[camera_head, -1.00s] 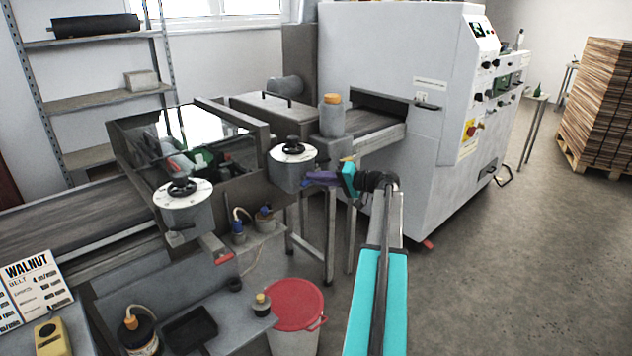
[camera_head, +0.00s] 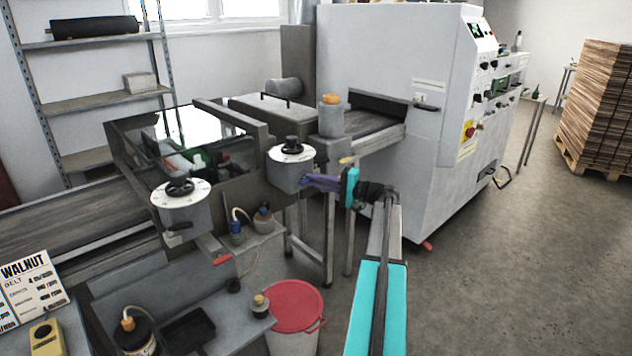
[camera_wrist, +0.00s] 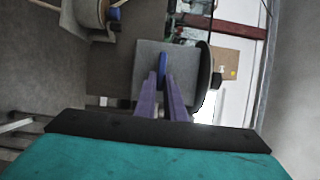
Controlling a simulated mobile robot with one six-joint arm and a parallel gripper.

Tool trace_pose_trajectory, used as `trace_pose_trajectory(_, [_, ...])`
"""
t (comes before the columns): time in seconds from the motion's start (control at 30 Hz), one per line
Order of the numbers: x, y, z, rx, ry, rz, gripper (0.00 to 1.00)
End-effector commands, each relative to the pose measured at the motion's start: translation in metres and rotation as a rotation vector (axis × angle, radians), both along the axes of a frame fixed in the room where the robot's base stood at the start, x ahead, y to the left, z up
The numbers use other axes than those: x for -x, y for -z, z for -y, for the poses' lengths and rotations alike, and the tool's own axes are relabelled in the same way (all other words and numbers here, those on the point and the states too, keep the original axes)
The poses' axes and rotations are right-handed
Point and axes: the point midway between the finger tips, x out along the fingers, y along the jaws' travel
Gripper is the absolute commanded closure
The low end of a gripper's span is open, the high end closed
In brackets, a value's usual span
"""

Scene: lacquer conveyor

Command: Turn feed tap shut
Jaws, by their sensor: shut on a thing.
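My gripper (camera_head: 312,182) reaches in from the right to the side of the right-hand grey dial housing (camera_head: 287,176), with its purple fingers pointing left. In the wrist view its fingers (camera_wrist: 163,88) close on a small blue handle (camera_wrist: 163,66) standing out from a grey block (camera_wrist: 150,58). I take this blue handle to be the feed tap's handle. The fingers lie one on each side of it. In the head view the fingers hide the handle, so I cannot tell its turn angle there.
The left dial housing (camera_head: 180,208) stands beside the glass-covered trough. A red-lidded bucket (camera_head: 293,306) is below, near a low shelf with bottles. The large white machine (camera_head: 400,60) stands behind my arm. Open floor (camera_head: 510,260) lies to the right.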

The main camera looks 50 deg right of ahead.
Motion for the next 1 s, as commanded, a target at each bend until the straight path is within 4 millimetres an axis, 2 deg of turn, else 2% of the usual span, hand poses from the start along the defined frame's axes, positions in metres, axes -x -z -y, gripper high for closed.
trace_pose_trajectory(0.17, [0.000,0.000,0.001,-0.002,0.001,0.000,1.00])
trace_pose_trajectory(0.2, [0.000,0.000,0.001,-0.002,0.001,0.000,0.85])
trace_pose_trajectory(0.3, [0.000,0.000,0.000,-0.001,0.001,0.001,0.72])
trace_pose_trajectory(0.73, [0.004,0.000,0.002,0.000,0.001,0.000,0.72])
trace_pose_trajectory(1.0, [0.030,0.001,0.010,0.000,0.002,0.000,0.72])
